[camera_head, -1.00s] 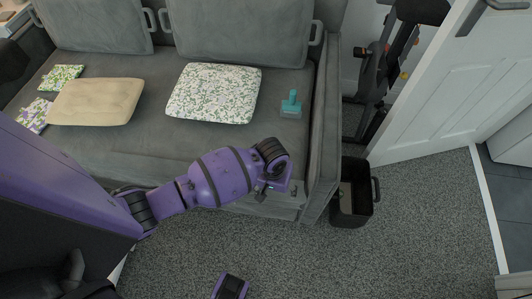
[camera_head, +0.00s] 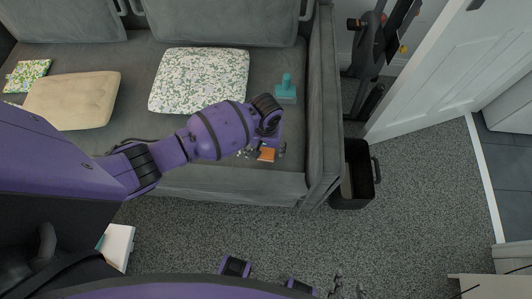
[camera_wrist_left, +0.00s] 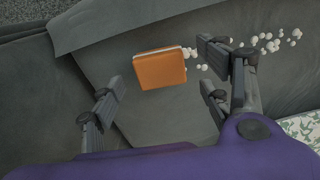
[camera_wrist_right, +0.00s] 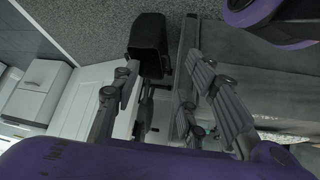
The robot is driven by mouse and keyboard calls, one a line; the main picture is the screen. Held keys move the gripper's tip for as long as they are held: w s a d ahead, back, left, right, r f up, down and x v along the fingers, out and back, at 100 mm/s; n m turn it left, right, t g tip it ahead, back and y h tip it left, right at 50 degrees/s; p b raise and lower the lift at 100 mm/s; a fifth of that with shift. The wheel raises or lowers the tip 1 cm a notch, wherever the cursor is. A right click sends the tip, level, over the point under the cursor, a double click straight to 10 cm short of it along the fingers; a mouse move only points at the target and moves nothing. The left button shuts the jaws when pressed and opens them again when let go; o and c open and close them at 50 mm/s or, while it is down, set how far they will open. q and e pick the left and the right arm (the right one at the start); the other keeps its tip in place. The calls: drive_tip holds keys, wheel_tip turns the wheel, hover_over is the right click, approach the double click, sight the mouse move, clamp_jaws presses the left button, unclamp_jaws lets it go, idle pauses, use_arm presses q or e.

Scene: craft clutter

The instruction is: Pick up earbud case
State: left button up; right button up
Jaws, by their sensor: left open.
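The earbud case appears to be the small orange block with a pale edge (camera_head: 266,154), lying on the sofa seat near its front. It also shows in the left wrist view (camera_wrist_left: 162,66). My left gripper (camera_head: 262,150) is open above it. In the left wrist view the case lies between and beyond the open fingers (camera_wrist_left: 160,84), with nothing held. Whether the fingers touch it I cannot tell, but they look apart.
Small white balls (camera_wrist_left: 271,46) lie beside the case. A teal stamp-like object (camera_head: 286,90), a leafy-patterned cushion (camera_head: 199,80) and a beige cushion (camera_head: 72,98) rest on the sofa (camera_head: 290,185). A black bin (camera_head: 356,178) stands beside the sofa arm.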

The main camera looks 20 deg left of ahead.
sight(266, 152)
use_arm(q)
wheel_tip(266, 152, down, 3)
drive_tip(key=shift+r, duration=0.2)
drive_tip(key=shift+f+b, duration=0.2)
drive_tip(key=shift+b, duration=0.1)
drive_tip(key=c, duration=1.2)
drive_tip(key=shift+c, duration=0.2)
use_arm(e)
drive_tip(key=shift+w+a+f, duration=0.2)
drive_tip(key=shift+w+a, duration=0.1)
drive_tip(key=shift+w, duration=0.1)
